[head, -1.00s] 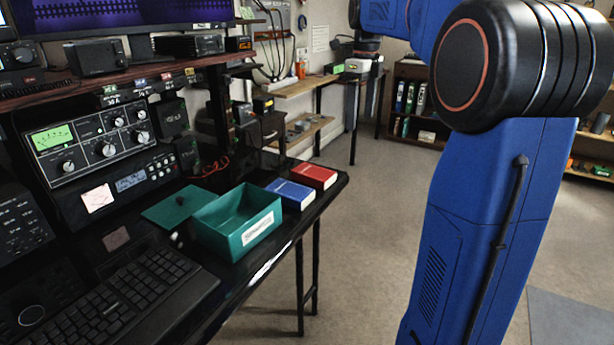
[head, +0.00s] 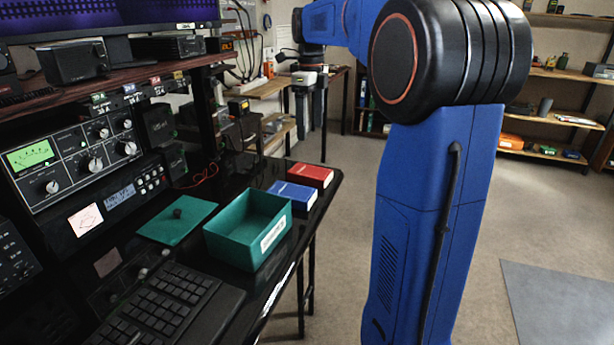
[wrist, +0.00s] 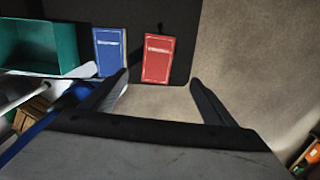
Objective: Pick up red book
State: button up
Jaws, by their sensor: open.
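The red book (head: 310,176) lies flat near the far end of the black desk, beside the blue book. The red book (wrist: 171,58) also shows in the wrist view, upright in the picture and just beyond my fingers. My gripper (wrist: 159,80) is open and empty, its two dark fingers spread to either side of the book's near edge in the picture. In the head view my gripper (head: 310,112) hangs fingers down, above and behind the book in the picture, apart from it.
The blue book (head: 293,195) lies left of the red one. An open teal box (head: 232,251) and a teal lid (head: 176,219) sit nearer. A keyboard (head: 170,305) and radio equipment (head: 75,160) fill the left of the desk. Open floor lies right.

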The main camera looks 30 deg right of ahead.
send_over(310, 171)
jog(key=f, duration=0.8)
jog(key=shift+w+d+f, duration=0.2)
jog(key=shift+w+f, duration=0.05)
jog(key=shift+w, duration=0.05)
jog(key=shift+s+a+f, duration=0.1)
jog(key=shift+s+f, duration=0.05)
jog(key=shift+f, duration=1.2)
jog(key=shift+s+a+f, duration=0.1)
jog(key=shift+f, duration=1.2)
jog(key=c, duration=1.2)
